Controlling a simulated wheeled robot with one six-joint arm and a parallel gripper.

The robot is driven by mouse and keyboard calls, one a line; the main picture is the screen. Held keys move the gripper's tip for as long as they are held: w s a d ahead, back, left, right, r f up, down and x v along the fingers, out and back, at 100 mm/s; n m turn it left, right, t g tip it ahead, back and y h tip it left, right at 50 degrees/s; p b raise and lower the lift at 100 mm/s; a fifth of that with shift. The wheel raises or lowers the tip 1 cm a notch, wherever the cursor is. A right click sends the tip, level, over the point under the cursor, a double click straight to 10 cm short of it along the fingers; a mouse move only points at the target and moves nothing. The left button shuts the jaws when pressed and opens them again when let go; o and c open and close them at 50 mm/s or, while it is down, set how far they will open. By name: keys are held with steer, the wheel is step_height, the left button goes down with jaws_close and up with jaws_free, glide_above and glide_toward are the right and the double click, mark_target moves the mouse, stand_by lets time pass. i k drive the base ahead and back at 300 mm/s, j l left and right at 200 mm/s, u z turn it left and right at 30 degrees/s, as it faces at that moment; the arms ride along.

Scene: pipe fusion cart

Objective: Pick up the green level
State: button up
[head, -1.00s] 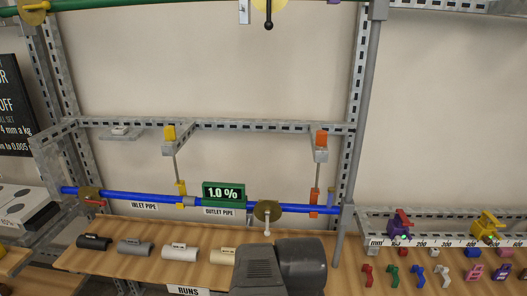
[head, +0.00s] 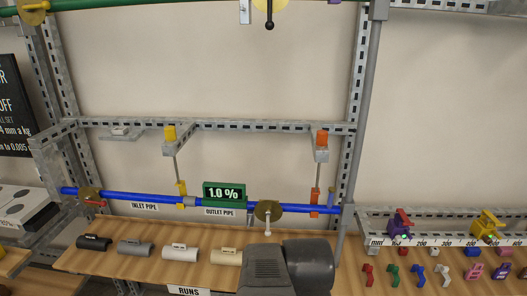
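The green level (head: 224,194) sits on top of the blue pipe (head: 125,197), above the "OUTLET PIPE" label. Its display reads 1.0 %. It stands between a grey coupling on its left and a round brass-coloured flange (head: 268,211) on its right. A dark grey part of my arm (head: 290,267) shows at the bottom centre, in front of the wooden shelf and below the level. My gripper's fingers are not in view.
Yellow (head: 181,190) and orange (head: 315,198) hangers hold the pipe from a slotted steel frame (head: 260,127). Several short pipe pieces (head: 184,251) lie on the wooden shelf (head: 120,270). Small coloured parts (head: 419,275) and a ruler stand at the right.

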mark_target(215, 194)
steer(key=i+u, duration=0.55)
steer(key=u, duration=0.15)
steer(key=i+u, duration=0.3)
steer(key=k+l, duration=0.05)
